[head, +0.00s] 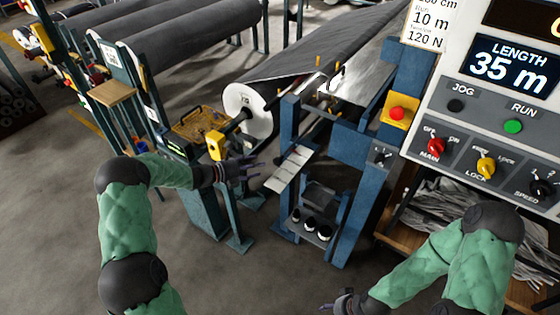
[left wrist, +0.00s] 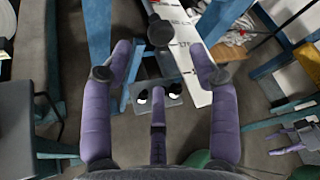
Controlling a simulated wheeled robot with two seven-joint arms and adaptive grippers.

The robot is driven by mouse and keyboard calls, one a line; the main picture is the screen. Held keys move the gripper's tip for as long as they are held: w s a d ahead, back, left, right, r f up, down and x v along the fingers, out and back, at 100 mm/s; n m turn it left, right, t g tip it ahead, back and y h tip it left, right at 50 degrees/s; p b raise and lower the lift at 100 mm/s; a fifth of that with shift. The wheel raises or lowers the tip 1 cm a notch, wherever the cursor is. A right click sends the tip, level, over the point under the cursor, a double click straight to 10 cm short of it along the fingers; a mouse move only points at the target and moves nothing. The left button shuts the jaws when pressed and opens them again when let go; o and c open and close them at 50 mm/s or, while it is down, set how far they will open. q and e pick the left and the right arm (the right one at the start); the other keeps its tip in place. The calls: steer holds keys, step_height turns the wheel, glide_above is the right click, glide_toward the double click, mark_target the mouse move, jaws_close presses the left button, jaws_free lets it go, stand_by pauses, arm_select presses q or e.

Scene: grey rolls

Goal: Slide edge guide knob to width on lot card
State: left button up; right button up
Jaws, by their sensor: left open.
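The white scale plate (head: 289,170) with red marks juts from the blue roll stand. In the left wrist view the scale (left wrist: 186,45) runs down from the top, and a dark round knob (left wrist: 160,33) sits at its left edge. My left gripper (head: 250,168) is open and empty, left of the scale plate; in its wrist view its purple fingers (left wrist: 160,50) spread to either side below the knob, apart from it. The lot card (head: 430,22) is partly cut off at the top; "cm", "10 m" and "120 N" can be read. My right gripper (head: 342,304) is low, partly cut off.
A control panel (head: 490,110) with a "35 m" length display and switches stands at the right. A large grey roll (head: 245,108) lies behind my left gripper. The floor at front centre is clear.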

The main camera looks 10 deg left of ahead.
mark_target(275, 162)
arm_select(q)
steer(key=b+x, duration=0.2)
steer(key=x, duration=0.8)
steer(key=shift+s, duration=0.1)
jaws_close()
steer(key=shift+s, duration=0.1)
